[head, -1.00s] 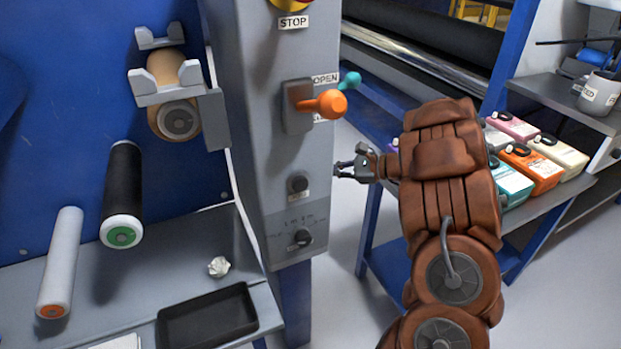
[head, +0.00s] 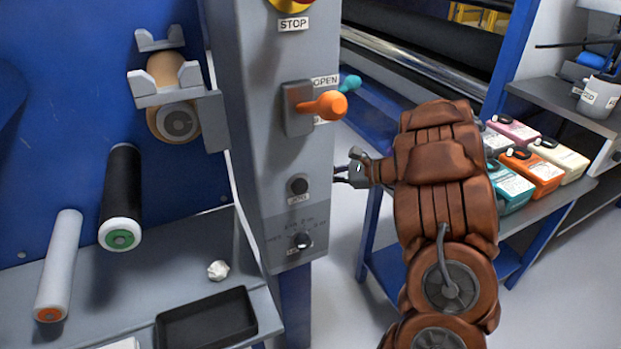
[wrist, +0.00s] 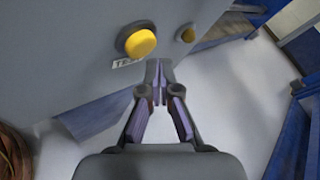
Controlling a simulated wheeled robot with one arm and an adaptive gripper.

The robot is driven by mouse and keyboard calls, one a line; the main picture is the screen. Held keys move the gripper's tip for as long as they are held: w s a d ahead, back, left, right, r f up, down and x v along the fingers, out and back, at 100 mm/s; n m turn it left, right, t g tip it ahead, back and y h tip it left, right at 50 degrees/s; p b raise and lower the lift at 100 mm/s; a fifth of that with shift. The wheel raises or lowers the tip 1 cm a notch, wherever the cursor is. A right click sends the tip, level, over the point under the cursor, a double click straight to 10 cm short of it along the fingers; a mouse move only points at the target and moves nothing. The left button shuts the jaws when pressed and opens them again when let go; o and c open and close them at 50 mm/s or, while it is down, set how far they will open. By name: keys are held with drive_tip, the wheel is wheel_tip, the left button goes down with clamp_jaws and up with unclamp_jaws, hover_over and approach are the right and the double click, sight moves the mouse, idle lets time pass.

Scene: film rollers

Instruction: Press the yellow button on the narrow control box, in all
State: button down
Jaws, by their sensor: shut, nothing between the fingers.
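The narrow control box (head: 265,150) is a tall grey column in the middle of the head view. In the wrist view, a round yellow button (wrist: 139,41) in a dark ring sits on its grey side face, above a small label. The head view does not show this button. My gripper (wrist: 160,72) is shut and empty, its fingertips below and right of the button in the wrist view, with no visible contact. In the head view my gripper (head: 341,174) is beside the right edge of the box.
The box front carries an orange lever (head: 325,105), a black jog button (head: 298,185) and a knob (head: 302,240). A shelf with colored containers (head: 530,170) stands right of my arm.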

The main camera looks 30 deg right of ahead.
drive_tip(key=shift+a, duration=0.15)
idle(0.7)
drive_tip(key=shift+a, duration=0.3)
drive_tip(key=shift+a, duration=0.45)
idle(0.8)
drive_tip(key=shift+d, duration=0.1)
idle(0.3)
drive_tip(key=shift+d, duration=0.8)
